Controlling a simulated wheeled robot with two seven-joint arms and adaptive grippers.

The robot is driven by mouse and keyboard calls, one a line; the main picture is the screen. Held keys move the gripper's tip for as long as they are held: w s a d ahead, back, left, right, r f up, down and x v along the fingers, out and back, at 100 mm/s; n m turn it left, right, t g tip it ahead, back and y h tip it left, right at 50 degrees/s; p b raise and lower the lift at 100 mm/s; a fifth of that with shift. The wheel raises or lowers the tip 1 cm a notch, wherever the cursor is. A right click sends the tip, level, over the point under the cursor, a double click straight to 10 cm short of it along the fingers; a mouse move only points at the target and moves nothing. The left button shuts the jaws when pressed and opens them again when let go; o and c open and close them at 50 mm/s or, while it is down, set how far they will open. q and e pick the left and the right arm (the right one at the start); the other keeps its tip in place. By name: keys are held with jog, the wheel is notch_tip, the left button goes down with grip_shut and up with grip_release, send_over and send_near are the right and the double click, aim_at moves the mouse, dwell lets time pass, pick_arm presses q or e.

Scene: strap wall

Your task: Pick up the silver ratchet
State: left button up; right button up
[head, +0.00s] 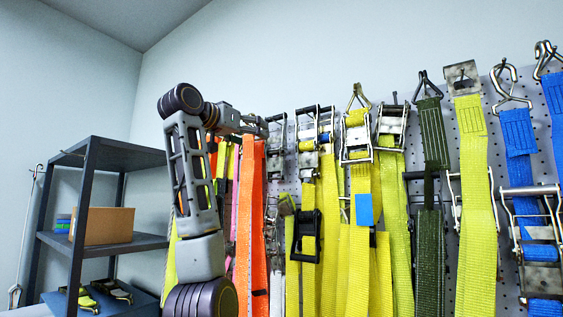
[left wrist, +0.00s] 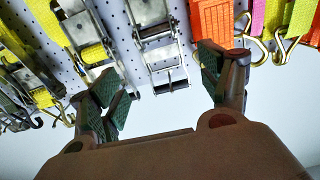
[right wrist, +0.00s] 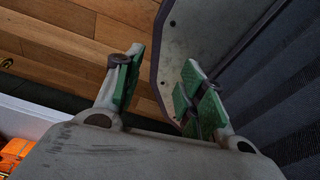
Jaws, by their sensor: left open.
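A silver ratchet (left wrist: 158,45) hangs on the pegboard with no strap visible on it, between and beyond the fingertips of my left gripper (left wrist: 165,90) in the left wrist view. The fingers are wide apart and empty, and I see no contact. In the head view my left gripper (head: 258,126) reaches the wall from the left, just beside what looks like the same ratchet (head: 276,148), partly hidden by it. My right gripper (right wrist: 160,90) shows only in the right wrist view; its fingers are apart with nothing between them.
Orange straps (head: 250,215) hang just left of the ratchet. Yellow straps with silver ratchets (head: 357,135) hang close on its right, then green and blue ones. A dark shelf (head: 105,243) with a cardboard box (head: 103,225) stands left. In the right wrist view, wooden floor (right wrist: 95,50) shows.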

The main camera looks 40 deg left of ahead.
pick_arm(q)
jog(key=shift+s+r, duration=0.1)
jog(key=p, duration=0.2)
send_near(275, 141)
jog(key=shift+w, duration=2)
jog(key=shift+w+a, duration=0.3)
jog(key=shift+w, duration=0.4)
jog(key=shift+w+p, duration=0.1)
jog(key=shift+p, duration=0.25)
jog(key=shift+w+a+r+p, duration=0.1)
jog(key=shift+w+p, duration=0.35)
jog(key=shift+w, duration=0.25)
jog(key=shift+w+a+r+p, duration=0.15)
jog(key=shift+w+p, duration=0.25)
jog(key=shift+w, duration=0.3)
jog(key=shift+w+f+p, duration=0.15)
jog(key=shift+w+p, duration=0.25)
jog(key=shift+w, duration=0.7)
jog(key=shift+c, duration=0.4)
